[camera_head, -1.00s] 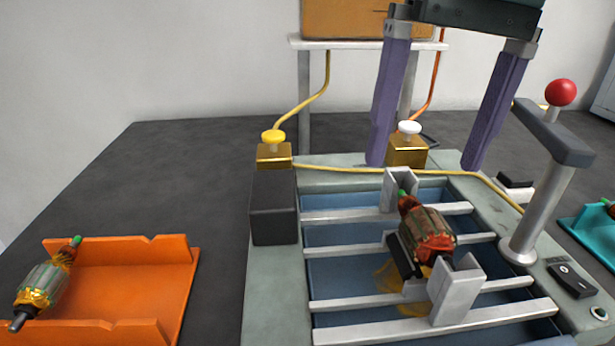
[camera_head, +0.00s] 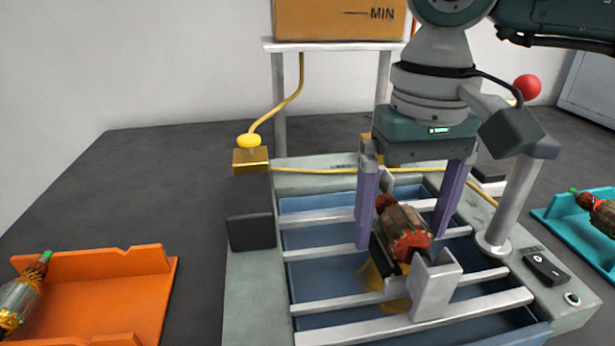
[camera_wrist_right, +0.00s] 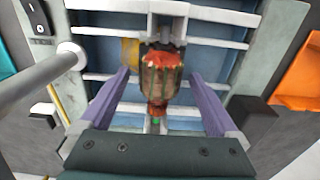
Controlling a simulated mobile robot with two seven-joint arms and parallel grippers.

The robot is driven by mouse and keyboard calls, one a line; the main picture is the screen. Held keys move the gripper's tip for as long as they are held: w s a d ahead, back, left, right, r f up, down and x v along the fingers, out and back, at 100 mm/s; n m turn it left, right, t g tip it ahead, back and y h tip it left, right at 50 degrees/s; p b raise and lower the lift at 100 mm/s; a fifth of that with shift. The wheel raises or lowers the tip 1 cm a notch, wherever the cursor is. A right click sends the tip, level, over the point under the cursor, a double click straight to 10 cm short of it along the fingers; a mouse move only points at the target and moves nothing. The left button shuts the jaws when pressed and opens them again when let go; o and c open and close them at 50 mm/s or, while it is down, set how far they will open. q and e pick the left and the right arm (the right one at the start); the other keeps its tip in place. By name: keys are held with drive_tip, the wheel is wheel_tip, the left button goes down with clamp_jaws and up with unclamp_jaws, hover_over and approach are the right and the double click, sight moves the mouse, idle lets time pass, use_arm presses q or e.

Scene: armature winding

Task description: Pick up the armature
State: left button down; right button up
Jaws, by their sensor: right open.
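The armature (camera_head: 405,228), with a reddish end and a ribbed metal body, rests in the silver V-shaped holders (camera_head: 436,284) over the blue tray of the machine. My right gripper (camera_head: 402,240) is open above it, its two purple fingers pointing down on either side of the armature and apart from it. In the right wrist view the armature (camera_wrist_right: 162,82) lies between the spread fingers, its green tip towards the palm. Another armature (camera_head: 18,302) lies on the orange tray (camera_head: 108,295) at left, partly cut off. My left gripper is out of view.
A post with a red ball (camera_head: 527,87) stands right of the gripper, close to it. A teal tray (camera_head: 566,235) holding another armature (camera_head: 600,212) is at the right edge. A black block (camera_head: 251,225) and a yellow-capped brass fitting (camera_head: 250,155) stand at left. An orange box (camera_head: 335,20) sits on the back shelf.

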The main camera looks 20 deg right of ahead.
clamp_jaws()
idle(0.7)
